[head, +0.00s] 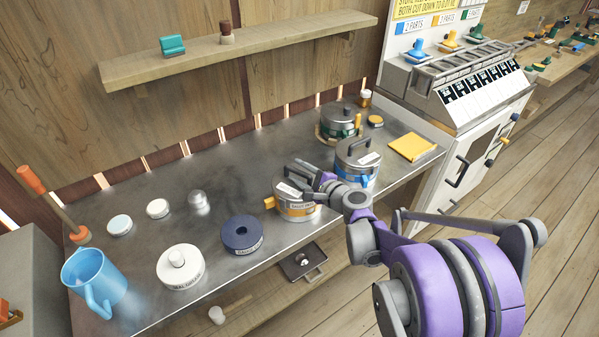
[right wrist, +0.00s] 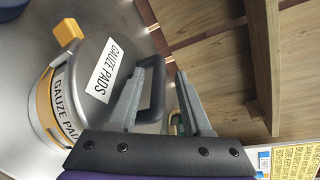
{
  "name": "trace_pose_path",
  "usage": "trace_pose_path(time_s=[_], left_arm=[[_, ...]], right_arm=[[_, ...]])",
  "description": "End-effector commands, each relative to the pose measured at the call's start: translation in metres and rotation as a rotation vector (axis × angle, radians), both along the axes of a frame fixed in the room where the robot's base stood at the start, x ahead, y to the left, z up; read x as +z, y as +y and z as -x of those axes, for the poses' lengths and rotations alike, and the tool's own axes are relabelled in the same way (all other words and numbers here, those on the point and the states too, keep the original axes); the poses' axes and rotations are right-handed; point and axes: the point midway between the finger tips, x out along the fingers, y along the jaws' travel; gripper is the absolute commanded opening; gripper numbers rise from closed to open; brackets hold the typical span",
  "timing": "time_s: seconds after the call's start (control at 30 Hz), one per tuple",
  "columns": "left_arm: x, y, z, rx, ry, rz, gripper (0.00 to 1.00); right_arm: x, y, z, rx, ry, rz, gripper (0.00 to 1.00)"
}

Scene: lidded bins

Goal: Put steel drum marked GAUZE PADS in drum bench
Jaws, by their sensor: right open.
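The steel drum marked GAUZE PADS (head: 296,211) stands upright on the metal-topped bench (head: 225,205), near its front edge. It has an orange band and an orange latch. In the right wrist view the drum's lid (right wrist: 97,45) is on, with a GAUZE PADS label and a dark loop handle (right wrist: 156,92). My right gripper (head: 306,181) is at the drum's lid. In the right wrist view my right gripper (right wrist: 164,72) is open, its fingers close to the handle; one finger overlaps it in the picture. I cannot tell whether they touch. My left gripper is out of view.
A blue-banded drum (head: 357,165) stands just right, a green-banded drum (head: 339,122) behind. A dark blue round container (head: 242,235), a white lidded tub (head: 180,268) and a blue jug (head: 95,280) stand left. A yellow pad (head: 411,147) lies at the right end.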

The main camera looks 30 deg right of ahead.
Motion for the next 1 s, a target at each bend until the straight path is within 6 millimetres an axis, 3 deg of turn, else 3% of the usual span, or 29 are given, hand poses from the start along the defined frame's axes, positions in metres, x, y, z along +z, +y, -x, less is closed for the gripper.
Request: trace_pose_path(time_s=[0.5, 0.83, 0.93, 1.0], left_arm=[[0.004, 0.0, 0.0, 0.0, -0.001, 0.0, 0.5], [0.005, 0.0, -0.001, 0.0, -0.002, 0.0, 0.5], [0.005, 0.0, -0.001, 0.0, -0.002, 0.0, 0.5], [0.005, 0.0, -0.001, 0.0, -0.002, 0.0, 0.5]], right_arm=[[0.021, -0.014, 0.094, -0.004, -0.001, 0.001, 0.5], [0.026, -0.016, 0.116, 0.001, 0.001, 0.002, 0.5], [0.022, 0.0, 0.118, 0.04, 0.027, 0.049, 0.5], [0.014, 0.025, 0.122, 0.113, 0.074, 0.143, 0.5]])
